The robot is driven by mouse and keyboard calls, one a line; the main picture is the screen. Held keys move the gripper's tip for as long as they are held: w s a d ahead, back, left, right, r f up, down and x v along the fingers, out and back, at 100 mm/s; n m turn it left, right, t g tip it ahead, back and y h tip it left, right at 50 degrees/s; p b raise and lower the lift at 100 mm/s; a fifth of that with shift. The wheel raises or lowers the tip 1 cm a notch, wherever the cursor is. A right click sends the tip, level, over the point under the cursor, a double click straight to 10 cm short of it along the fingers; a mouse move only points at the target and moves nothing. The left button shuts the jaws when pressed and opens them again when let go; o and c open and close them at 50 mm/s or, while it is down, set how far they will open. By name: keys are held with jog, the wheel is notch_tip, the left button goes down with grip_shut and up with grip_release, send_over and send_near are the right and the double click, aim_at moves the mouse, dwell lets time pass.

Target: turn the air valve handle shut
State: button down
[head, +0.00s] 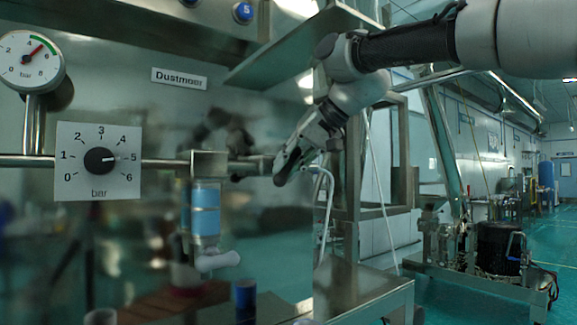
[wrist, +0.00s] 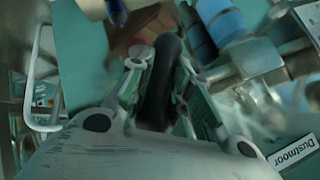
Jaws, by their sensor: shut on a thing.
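The black air valve handle (wrist: 161,85) lies lengthwise between my two fingers in the wrist view. My gripper (wrist: 159,68) is shut on it, with a finger along each side. In the head view my gripper (head: 291,168) reaches in from the upper right to the right end of the air pipe, where the valve sits. There my fingers cover much of the valve, and I cannot clearly tell the handle's angle.
Left along the pipe (head: 165,163) are a blue filter bowl (head: 205,210), a dial plate (head: 98,187) and a round gauge (head: 29,60), its red needle near 4 to 5. A metal shelf (head: 300,47) overhangs my gripper. A metal-topped cabinet (head: 350,290) stands below right.

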jog(key=n+t+h, duration=0.2)
jog(key=h, duration=0.2)
jog(key=shift+s+a+t, duration=0.1)
jog(key=shift+t, duration=0.2)
jog(key=shift+n, duration=0.3)
dwell(0.3)
jog(key=c, duration=1.3)
grip_release()
jog(key=v, duration=1.2)
jog(key=shift+a, duration=0.15)
